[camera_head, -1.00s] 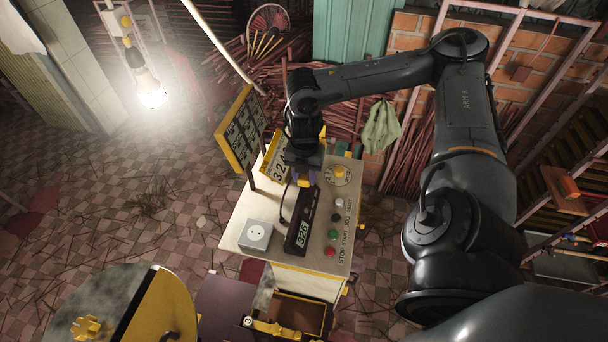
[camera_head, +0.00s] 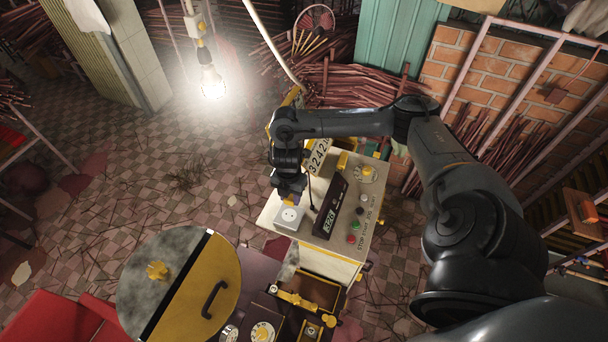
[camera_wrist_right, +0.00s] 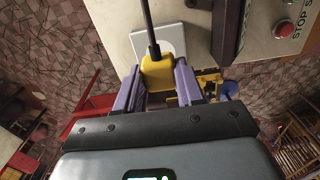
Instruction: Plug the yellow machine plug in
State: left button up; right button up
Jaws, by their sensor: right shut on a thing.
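My right gripper (camera_head: 288,193) is shut on the yellow plug (camera_wrist_right: 157,72). In the right wrist view the plug sits between the purple fingers, with its black cable rising from it. The white socket box (camera_head: 288,219) stands on the front left of the machine's top panel, and my right gripper is right by its far edge in the head view. In the wrist view the socket box (camera_wrist_right: 181,41) shows partly behind the plug. The plug's prongs are hidden, and I cannot tell whether it touches the socket. My left gripper is not in view.
A dark display bar (camera_head: 331,209) stands just right of the socket, with buttons and a knob beyond it on the panel (camera_head: 352,240). A yellow number plate (camera_head: 318,156) is behind. A round grey-and-yellow drum top (camera_head: 185,285) lies to the front left.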

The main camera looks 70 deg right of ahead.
jog(key=shift+w+a+r+p, duration=0.1)
jog(key=shift+a+r+p, duration=0.25)
jog(key=shift+a, duration=0.45)
jog(key=shift+f, duration=0.2)
jog(key=shift+f+b, duration=2.75)
jog(key=shift+b, duration=0.3)
jog(key=shift+p, duration=0.3)
